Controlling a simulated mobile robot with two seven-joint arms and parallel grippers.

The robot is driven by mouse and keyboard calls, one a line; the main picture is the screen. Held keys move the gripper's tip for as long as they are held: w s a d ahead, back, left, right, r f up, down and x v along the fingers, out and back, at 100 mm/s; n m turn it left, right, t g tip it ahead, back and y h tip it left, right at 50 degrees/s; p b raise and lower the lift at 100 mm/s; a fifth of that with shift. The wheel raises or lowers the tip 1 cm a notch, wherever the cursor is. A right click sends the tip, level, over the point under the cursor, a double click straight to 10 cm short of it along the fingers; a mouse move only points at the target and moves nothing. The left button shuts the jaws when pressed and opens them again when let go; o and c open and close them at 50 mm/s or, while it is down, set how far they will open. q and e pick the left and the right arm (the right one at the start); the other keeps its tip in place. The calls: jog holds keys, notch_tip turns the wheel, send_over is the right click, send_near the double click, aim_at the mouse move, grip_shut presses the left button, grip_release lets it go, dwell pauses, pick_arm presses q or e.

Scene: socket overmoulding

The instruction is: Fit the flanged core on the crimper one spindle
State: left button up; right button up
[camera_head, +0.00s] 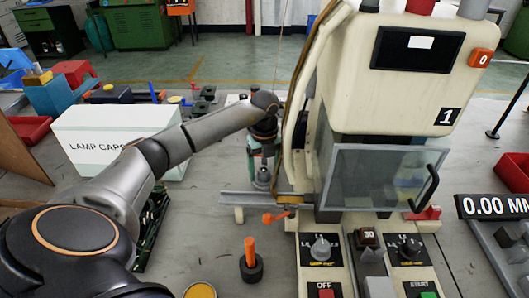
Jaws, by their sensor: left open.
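Crimper one (395,95) is the cream machine marked "1" at the right, with a clear guard door (375,178) on its front. My left arm reaches in from the left, and my left gripper (262,152) points down just left of the machine, above a grey side rail (235,199). Its fingers are small and partly covered by the wrist; it is open. A small grey metal piece (262,180) stands below the fingers; I cannot tell whether it is the flanged core or the spindle, or whether they touch it. My right gripper is out of view.
A white "LAMP CAPS" box (115,140) stands behind my left arm. An orange-handled black piece (250,262) stands at the front, left of the control panel (322,250). A display (495,206) is at the right. An orange lever (276,217) lies below the rail.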

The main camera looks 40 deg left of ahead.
aim_at(264, 171)
pick_arm(q)
notch_tip(264, 171, up, 12)
jog(key=shift+p, duration=0.35)
jog(key=shift+f, duration=0.1)
dwell(0.4)
